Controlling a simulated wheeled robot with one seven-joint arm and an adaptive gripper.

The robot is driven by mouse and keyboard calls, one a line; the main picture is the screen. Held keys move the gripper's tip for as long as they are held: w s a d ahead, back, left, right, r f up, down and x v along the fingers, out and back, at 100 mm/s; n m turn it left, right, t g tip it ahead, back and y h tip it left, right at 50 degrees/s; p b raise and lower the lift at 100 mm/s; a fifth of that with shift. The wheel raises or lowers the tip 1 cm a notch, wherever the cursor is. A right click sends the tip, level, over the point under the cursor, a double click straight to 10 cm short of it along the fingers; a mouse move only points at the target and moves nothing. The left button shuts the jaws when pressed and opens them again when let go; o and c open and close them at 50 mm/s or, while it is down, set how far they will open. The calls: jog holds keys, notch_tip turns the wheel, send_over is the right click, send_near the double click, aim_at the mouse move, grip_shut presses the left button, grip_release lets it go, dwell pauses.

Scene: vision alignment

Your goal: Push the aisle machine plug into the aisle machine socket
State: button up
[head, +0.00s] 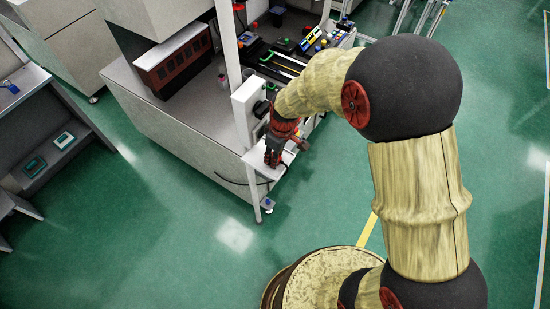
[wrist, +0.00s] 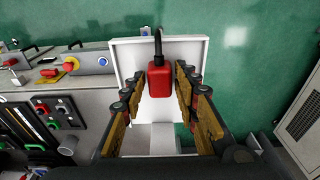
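A red plug (wrist: 160,82) with a black cable leaving its far end lies on a small white shelf (wrist: 192,52) in the wrist view. My gripper (wrist: 159,88) is open, with one finger on each side of the plug and a visible gap to it. In the head view my gripper (head: 273,158) points down at the white shelf (head: 254,161) at the machine's front corner and hides the plug. A white upright box (head: 244,108) stands just beyond the shelf. A dark fitting on it (head: 261,108) may be the socket, partly covered by my wrist.
The machine bench (head: 205,115) carries a brown-red unit (head: 173,62) and coloured buttons and parts (head: 310,40). A thin white post (head: 228,40) rises behind the box. A dark cable (head: 238,182) hangs below the shelf. Green floor in front is clear.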

jog(key=c, duration=0.6)
grip_shut()
jog(key=shift+r, duration=0.45)
notch_tip(320, 180, up, 2)
jog(key=shift+r, duration=0.15)
jog(key=s+d+r+p, duration=0.2)
jog(key=s+d+r, duration=0.1)
jog(key=s+r, duration=0.6)
jog(key=s, duration=0.4)
jog(key=shift+s+d+r, duration=0.3)
jog(key=shift+d+r, duration=0.05)
jog(key=shift+r, duration=0.05)
